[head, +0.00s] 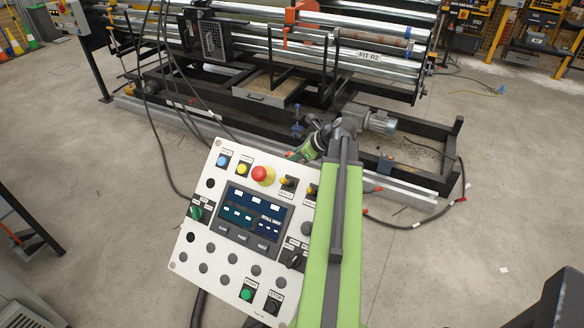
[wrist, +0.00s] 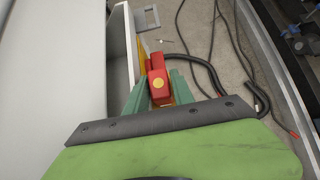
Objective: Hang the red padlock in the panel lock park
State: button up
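The panel's edge (wrist: 123,50) stands just left of the padlock in the wrist view. A yellow strip (wrist: 143,48) shows behind the padlock beside that edge; I cannot tell whether it is the lock park or whether they touch.
The panel face carries buttons, a red emergency stop (head: 262,175) and a screen (head: 252,215). Behind it stands a roller machine (head: 370,70) with a dark frame. Dark cables (wrist: 205,72) lie on the floor beyond the gripper. The concrete floor (head: 480,240) at right is mostly clear.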

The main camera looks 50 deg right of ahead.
jog(key=shift+r, duration=0.1)
grip_shut()
